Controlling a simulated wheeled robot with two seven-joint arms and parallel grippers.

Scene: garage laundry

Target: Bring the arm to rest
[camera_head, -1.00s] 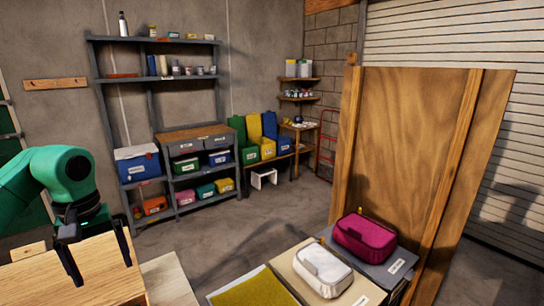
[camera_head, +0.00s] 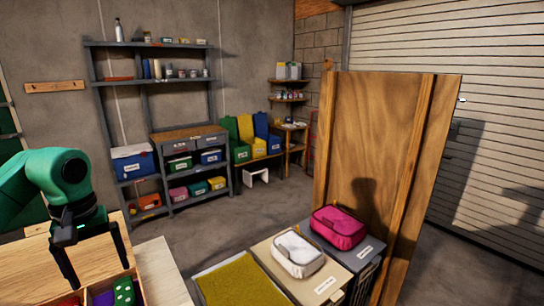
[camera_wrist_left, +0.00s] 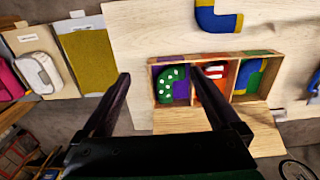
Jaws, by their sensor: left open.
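My left gripper (camera_head: 98,278) is open and empty, pointing down over the wooden table at the lower left of the head view. In the left wrist view its two dark fingers (camera_wrist_left: 160,76) stand wide apart. A wooden box (camera_wrist_left: 200,60) with coloured compartments lies below and beyond the fingers. A green piece with white dots (camera_wrist_left: 172,84) lies in the purple compartment. A red and white piece (camera_wrist_left: 217,72) is in the orange one, partly hidden by a finger. A blue piece (camera_wrist_left: 250,72) is in the third. My right gripper is not in view.
A blue curved piece with yellow ends (camera_wrist_left: 218,18) lies on the table beyond the box. A white pouch (camera_head: 298,253) and a pink pouch (camera_head: 338,227) sit on bins before a tall wooden panel (camera_head: 380,150). Shelving (camera_head: 150,90) stands at the back wall.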

